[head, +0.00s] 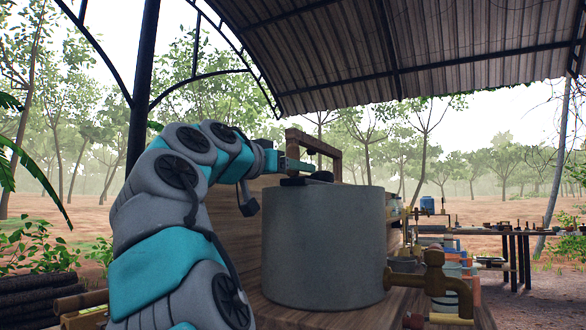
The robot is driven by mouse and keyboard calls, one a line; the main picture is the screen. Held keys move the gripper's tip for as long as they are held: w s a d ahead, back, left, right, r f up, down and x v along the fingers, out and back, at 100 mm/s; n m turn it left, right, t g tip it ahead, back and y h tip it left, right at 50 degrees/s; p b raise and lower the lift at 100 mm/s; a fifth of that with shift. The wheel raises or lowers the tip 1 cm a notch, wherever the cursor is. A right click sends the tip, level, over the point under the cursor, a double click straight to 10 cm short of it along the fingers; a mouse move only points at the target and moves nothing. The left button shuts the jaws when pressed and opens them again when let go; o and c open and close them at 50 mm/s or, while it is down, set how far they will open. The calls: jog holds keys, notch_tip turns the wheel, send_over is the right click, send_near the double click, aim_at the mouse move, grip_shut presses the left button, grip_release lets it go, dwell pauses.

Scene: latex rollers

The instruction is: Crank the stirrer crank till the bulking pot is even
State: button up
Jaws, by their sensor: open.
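The bulking pot (323,250) is a large grey cylinder on a wooden bench, with a brass tap (434,280) low on its right side. Its inside is hidden from this low view, so I cannot see how even the contents are. A wooden frame (335,148) rises behind the pot's rim. My arm reaches in from the left, and my gripper (300,172) is at the top of the pot, beside the frame. It is open; its fingers are small and partly hidden. Dark parts lie by the rim there; I cannot tell which belong to the stirrer crank.
A wooden board (232,225) stands behind the pot on the left. Dark logs (40,292) are stacked at lower left. A blue container (427,204) and a table (517,240) with small items stand at right. A dark post (143,90) holds up the roof.

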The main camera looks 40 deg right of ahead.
grip_shut()
dwell(0.4)
dwell(0.9)
